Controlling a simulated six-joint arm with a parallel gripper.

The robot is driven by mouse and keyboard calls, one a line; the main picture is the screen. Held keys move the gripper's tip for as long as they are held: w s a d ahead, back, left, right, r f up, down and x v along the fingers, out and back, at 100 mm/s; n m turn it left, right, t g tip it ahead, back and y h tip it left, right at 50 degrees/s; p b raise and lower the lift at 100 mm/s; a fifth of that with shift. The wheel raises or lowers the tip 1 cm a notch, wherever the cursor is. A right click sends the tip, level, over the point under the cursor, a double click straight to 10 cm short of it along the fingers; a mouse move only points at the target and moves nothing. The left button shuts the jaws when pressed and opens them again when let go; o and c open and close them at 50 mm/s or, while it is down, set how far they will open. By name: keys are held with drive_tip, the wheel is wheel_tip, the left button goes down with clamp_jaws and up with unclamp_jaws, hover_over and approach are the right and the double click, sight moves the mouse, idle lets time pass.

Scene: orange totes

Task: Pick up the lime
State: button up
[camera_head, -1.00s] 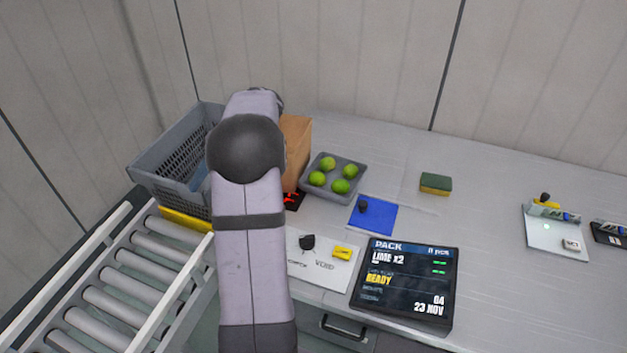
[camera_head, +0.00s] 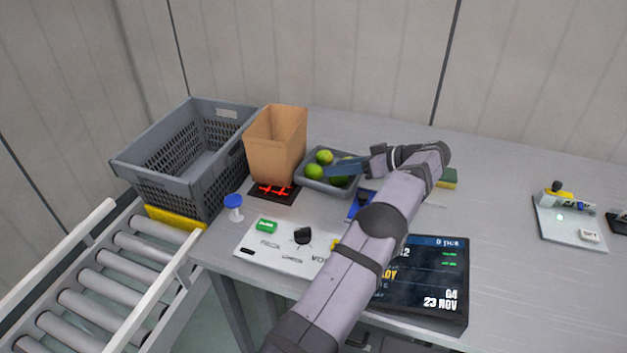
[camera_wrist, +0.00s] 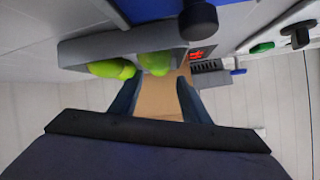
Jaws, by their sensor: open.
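My gripper (camera_head: 342,167) is over the right side of the tray and partly hides the limes there. In the wrist view my gripper (camera_wrist: 158,90) has its two fingers spread apart with nothing held between them. The brown paper bag (camera_wrist: 158,100) shows in the gap behind. How far the fingers are above the limes is hard to tell.
The paper bag (camera_head: 275,150) stands left of the tray on a black pad with red lights. A control panel (camera_head: 275,250) and a screen (camera_head: 440,280) are in front.

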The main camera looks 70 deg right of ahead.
sight(320, 169)
drive_tip(key=shift+w+f, duration=0.3)
drive_tip(key=shift+w, duration=0.3)
drive_tip(key=shift+p+x, duration=1.5)
drive_tip(key=shift+x, duration=1.6)
drive_tip(key=shift+s+d, duration=0.1)
drive_tip(key=shift+d, duration=0.05)
drive_tip(key=c, duration=0.7)
